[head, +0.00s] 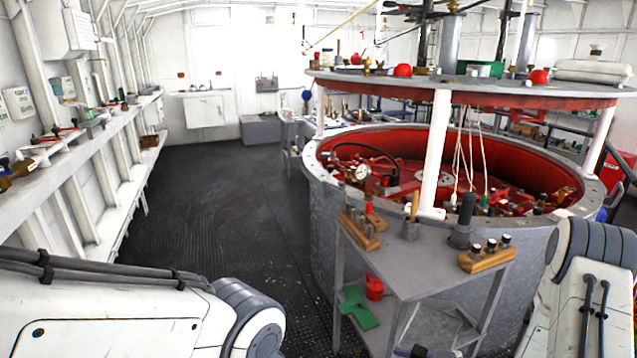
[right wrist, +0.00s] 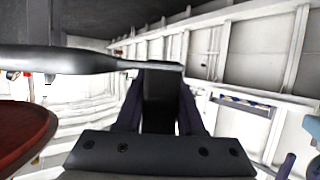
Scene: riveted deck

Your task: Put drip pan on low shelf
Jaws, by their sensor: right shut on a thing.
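In the right wrist view my right gripper (right wrist: 158,105) is shut on the narrow end of a long dark grey piece. The piece widens to the left and leaves the frame; it looks like the drip pan (right wrist: 60,60) seen edge-on, but its full shape is hidden. In the head view a grey stand has a low shelf (head: 437,324) under its top, partly hidden by the top and legs. Along the left wall a lower ledge (head: 118,222) runs beneath a higher one. My left arm enters at bottom left; its gripper is out of frame.
The stand's top (head: 395,255) bears wooden blocks with sockets and a dark cylinder. Behind is a large round grey housing (head: 330,215) with a red inside. The dark floor (head: 210,195) at left is clear.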

